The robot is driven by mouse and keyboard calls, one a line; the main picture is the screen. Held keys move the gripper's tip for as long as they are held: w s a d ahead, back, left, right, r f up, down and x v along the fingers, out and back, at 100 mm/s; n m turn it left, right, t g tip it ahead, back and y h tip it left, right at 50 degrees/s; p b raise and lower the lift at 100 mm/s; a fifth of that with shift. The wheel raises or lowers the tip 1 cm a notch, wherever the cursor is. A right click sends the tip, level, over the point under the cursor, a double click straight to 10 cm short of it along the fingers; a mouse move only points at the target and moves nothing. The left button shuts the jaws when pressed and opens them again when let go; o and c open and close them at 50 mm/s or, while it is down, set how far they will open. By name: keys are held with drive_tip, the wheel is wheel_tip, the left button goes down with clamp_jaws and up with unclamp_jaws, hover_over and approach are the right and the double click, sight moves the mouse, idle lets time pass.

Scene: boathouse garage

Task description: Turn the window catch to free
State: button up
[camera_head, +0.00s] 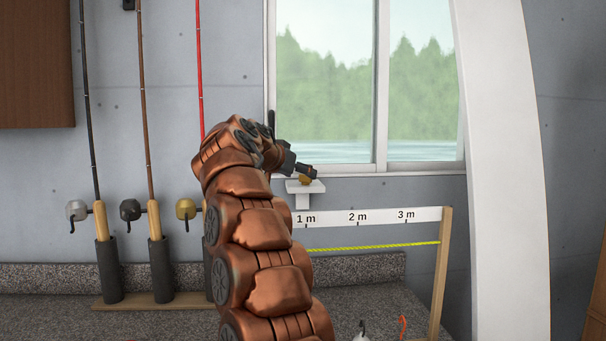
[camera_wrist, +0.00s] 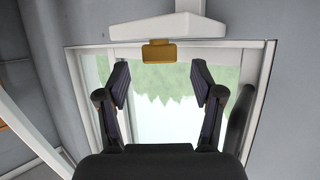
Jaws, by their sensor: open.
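The window catch looks like a small brass block (camera_head: 305,181) by a white bracket (camera_head: 303,196) below the window's lower frame. In the wrist view, the brass catch (camera_wrist: 159,51) lies between the white bracket (camera_wrist: 160,28) and the window glass. My gripper (camera_head: 308,170) is just above the catch in the head view. In the wrist view, the fingers of my gripper (camera_wrist: 160,83) are spread apart with nothing between them, and the catch shows beyond their tips. The catch's exact turn position is hard to tell.
The window (camera_head: 325,80) has two panes in a white frame. Fishing rods (camera_head: 149,120) stand in a rack at left. A measuring board (camera_head: 375,216) with a yellow line spans below the window. A white curved post (camera_head: 505,170) rises at right.

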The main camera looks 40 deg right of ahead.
sight(305, 179)
drive_tip(key=shift+x, duration=1.4)
drive_tip(key=c, duration=1.2)
drive_tip(key=shift+o, duration=0.2)
